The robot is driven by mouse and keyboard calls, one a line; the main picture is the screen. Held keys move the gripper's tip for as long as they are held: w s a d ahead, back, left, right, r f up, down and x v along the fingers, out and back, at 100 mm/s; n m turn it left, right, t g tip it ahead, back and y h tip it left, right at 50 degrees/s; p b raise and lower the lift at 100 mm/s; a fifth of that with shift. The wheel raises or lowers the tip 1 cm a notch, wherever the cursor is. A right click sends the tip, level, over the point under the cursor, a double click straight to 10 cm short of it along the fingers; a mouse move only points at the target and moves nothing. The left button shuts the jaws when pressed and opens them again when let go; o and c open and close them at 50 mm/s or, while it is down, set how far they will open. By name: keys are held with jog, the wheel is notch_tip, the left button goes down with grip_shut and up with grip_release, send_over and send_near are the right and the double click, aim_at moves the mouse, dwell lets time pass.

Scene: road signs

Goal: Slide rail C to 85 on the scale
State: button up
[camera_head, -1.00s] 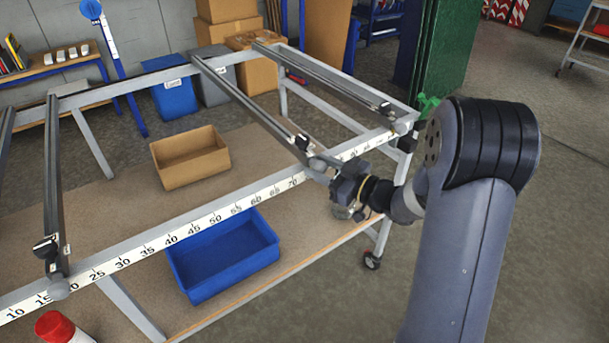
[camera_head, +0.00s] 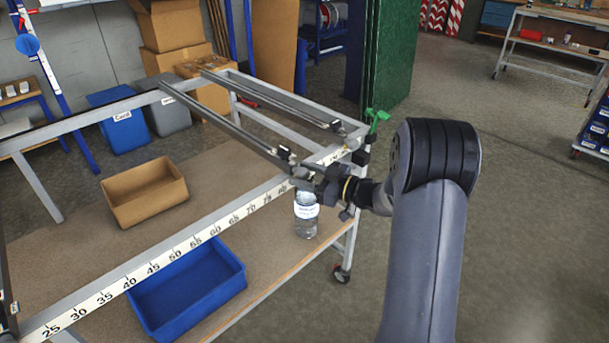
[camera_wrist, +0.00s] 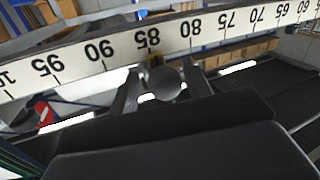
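Rail C (camera_head: 225,124) is the dark rail crossing the frame, its near end at the white scale (camera_head: 155,266) just past the 80 mark. In the wrist view the scale (camera_wrist: 118,47) is upside down, and the rail's round grey knob (camera_wrist: 164,84) sits between 85 and 80. My gripper (camera_head: 312,178) is at this near end. In the wrist view my gripper (camera_wrist: 160,82) has one finger on each side of the knob, with a gap on the left and the right finger close to or against it. Exact contact and the rail's pointer are unclear.
Another rail (camera_head: 275,99) lies to the right, near the frame's end, with a green clamp (camera_head: 376,118) at the corner. A bottle (camera_head: 306,214) stands below my gripper. A blue bin (camera_head: 188,287) and a cardboard box (camera_head: 145,192) sit on the lower board.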

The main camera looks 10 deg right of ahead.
jog(key=shift+o, duration=0.5)
jog(key=shift+d, duration=0.1)
jog(key=v, duration=1)
jog(key=shift+s+d+b, duration=0.2)
jog(key=shift+s+b, duration=0.1)
jog(key=shift+b, duration=0.05)
jog(key=x, duration=1.1)
jog(key=shift+p, duration=0.35)
jog(key=shift+s+a, duration=0.1)
jog(key=shift+s, duration=0.05)
jog(key=shift+a+r, duration=0.1)
